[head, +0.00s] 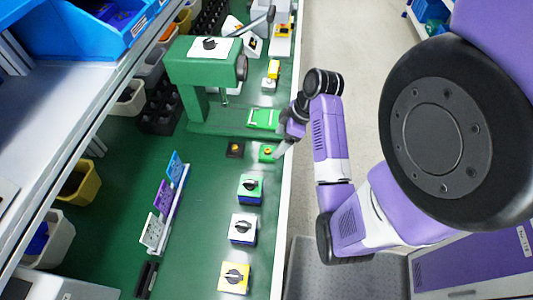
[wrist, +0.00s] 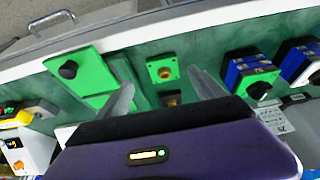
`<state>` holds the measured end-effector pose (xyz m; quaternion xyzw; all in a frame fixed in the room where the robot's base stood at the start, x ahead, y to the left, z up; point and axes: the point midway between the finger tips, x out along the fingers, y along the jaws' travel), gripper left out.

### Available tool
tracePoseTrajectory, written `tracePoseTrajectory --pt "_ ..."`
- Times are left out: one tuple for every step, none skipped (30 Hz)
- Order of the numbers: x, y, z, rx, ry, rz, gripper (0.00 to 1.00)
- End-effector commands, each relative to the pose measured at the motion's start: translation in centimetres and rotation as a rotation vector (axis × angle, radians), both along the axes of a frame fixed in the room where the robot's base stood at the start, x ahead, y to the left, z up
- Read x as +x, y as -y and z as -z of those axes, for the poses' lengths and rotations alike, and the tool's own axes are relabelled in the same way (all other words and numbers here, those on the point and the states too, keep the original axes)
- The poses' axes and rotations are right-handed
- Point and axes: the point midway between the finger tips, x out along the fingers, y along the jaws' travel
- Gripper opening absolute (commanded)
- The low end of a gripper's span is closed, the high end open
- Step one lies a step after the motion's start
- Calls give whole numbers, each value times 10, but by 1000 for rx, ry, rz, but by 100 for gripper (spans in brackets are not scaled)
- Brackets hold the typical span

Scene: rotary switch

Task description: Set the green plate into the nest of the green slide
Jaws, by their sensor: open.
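The bright green slide (head: 263,118) sits on the base of the green press, with pale markings on top. In the wrist view the slide (wrist: 92,80) shows at left with a black knob. I cannot tell whether a plate lies in its nest. A rack (head: 168,222) holds a blue plate (head: 174,165), a purple plate (head: 163,194) and a pale plate (head: 152,230); none is clearly green. My gripper (head: 280,148) is open and empty at the bench's right edge. In the wrist view its fingers (wrist: 160,80) are spread on either side of a small green button box.
The green button box (head: 267,153) stands beside a dark one (head: 235,149). Three rotary switches, green-topped (head: 250,188), white-topped (head: 243,228) and yellow-topped (head: 234,278), line the near bench. The tall press (head: 200,70) overhangs the far side. Bench between rack and switches is clear.

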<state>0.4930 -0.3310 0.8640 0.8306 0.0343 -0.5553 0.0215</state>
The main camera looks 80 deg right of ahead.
Motion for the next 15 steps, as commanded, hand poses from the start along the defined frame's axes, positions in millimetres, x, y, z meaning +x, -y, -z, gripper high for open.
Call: tracePoseTrajectory --pt "2 -1 4 0 0 0 78" --pt "3 -1 6 0 -1 0 78" --pt "5 -2 9 1 -1 1 78" --pt "7 -3 12 1 -1 2 78" --pt "9 -5 15 2 -1 0 78" --pt "12 -6 20 2 -1 0 78" --pt "15 -8 24 3 -1 1 78" --pt "17 -9 28 2 -1 0 78" --pt "20 -10 33 1 0 1 78" --pt "21 -9 37 1 0 2 78" --pt "23 -9 40 1 0 2 78" --pt "24 -9 44 0 0 2 78" --pt "25 -9 46 0 0 2 78" --pt "26 -9 48 0 0 2 78" --pt "26 -9 49 -1 0 3 78"
